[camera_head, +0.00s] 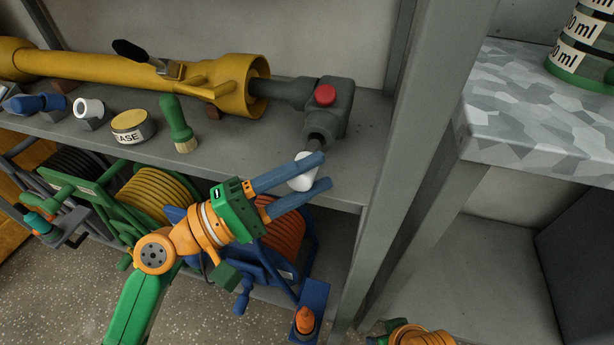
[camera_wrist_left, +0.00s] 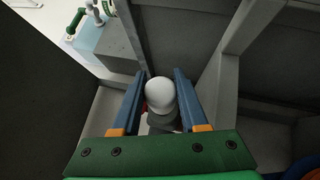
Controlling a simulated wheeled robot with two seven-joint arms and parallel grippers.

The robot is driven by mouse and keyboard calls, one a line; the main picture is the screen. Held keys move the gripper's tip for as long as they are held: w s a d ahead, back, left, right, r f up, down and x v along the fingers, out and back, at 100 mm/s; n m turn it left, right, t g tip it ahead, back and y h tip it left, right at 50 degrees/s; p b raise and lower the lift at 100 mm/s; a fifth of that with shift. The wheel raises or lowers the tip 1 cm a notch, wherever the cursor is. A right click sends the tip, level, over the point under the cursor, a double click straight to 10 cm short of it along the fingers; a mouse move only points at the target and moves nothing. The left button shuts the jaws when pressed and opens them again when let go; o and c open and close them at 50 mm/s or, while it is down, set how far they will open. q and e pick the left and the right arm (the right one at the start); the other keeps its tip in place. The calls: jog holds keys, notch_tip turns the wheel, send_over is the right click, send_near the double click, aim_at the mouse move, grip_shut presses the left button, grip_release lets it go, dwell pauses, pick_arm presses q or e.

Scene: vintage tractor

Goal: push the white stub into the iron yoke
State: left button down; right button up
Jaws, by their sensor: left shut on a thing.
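The white stub (camera_head: 301,181) is held between the blue fingers of my left gripper (camera_head: 319,170), which is shut on it. In the left wrist view the stub's rounded white end (camera_wrist_left: 160,95) shows between the two fingers (camera_wrist_left: 160,78). The iron yoke (camera_head: 334,105) is dark grey with a red button, at the right end of the yellow shaft. Its round socket faces the stub. A short grey stem runs from the stub to the socket mouth; I cannot tell how deep it sits.
The yellow shaft (camera_head: 130,72) lies along the grey shelf (camera_head: 240,150). A green brush (camera_head: 176,123), a grease tin (camera_head: 132,126) and a white ring (camera_head: 89,108) stand before it. A grey post (camera_head: 420,150) rises right of the yoke. Hose reels (camera_head: 160,190) sit below.

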pick_arm(q)
jog(key=shift+w+d+b, duration=0.2)
jog(key=shift+w+d, duration=0.1)
jog(key=shift+w, duration=0.65)
jog(key=shift+w+d+b, duration=0.2)
jog(key=shift+w+d, duration=0.05)
jog(key=shift+w, duration=0.65)
jog(key=shift+c, duration=1.8)
grip_release()
